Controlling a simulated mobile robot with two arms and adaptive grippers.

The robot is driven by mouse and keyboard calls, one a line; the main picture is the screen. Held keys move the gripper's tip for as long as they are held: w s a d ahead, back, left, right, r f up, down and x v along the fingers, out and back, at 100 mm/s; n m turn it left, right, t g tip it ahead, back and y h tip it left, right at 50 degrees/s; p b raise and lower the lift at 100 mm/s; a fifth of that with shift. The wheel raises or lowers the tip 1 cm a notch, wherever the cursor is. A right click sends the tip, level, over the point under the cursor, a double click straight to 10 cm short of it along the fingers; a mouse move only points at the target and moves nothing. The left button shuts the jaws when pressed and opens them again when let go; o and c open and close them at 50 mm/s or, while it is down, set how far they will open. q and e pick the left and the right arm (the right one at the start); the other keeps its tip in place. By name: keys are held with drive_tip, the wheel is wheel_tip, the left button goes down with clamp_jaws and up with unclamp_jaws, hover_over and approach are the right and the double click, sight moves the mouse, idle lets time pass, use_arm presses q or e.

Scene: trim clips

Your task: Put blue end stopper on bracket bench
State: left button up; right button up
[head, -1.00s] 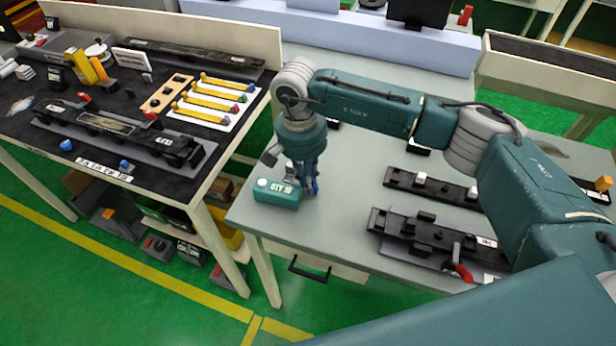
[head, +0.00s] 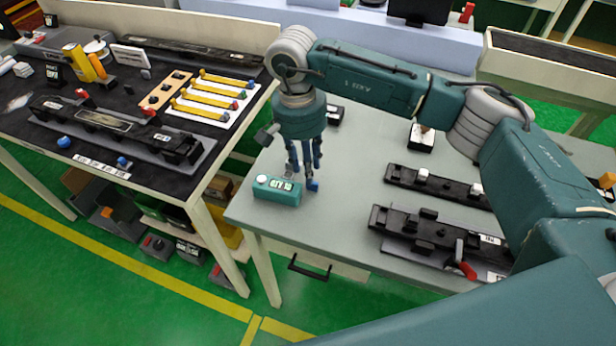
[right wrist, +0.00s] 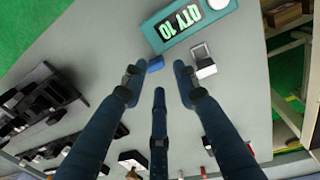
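A small blue piece (head: 313,186), which looks like the blue end stopper, sits on the grey table (head: 345,200) beside the teal "QTY 10" box. It also shows in the right wrist view (right wrist: 155,64), between and beyond the fingertips. My right gripper (head: 303,170) points down over it, with its fingers spread. In the right wrist view my right gripper (right wrist: 158,80) is open, with nothing clearly held. Contact between a finger and the blue piece cannot be told. My left gripper is not in view.
The teal box (head: 276,190) stands near the table's left corner, with a small metallic piece (right wrist: 203,60) close by. Black fixtures (head: 430,240) lie to the right. A dark-topped bench (head: 50,165) with trim parts and blue knobs (head: 64,142) stands left, across a gap.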

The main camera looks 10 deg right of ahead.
wheel_tip(320, 180, up, 8)
drive_tip(key=b, duration=0.2)
drive_tip(key=shift+w+a, duration=0.15)
drive_tip(key=shift+a, duration=0.15)
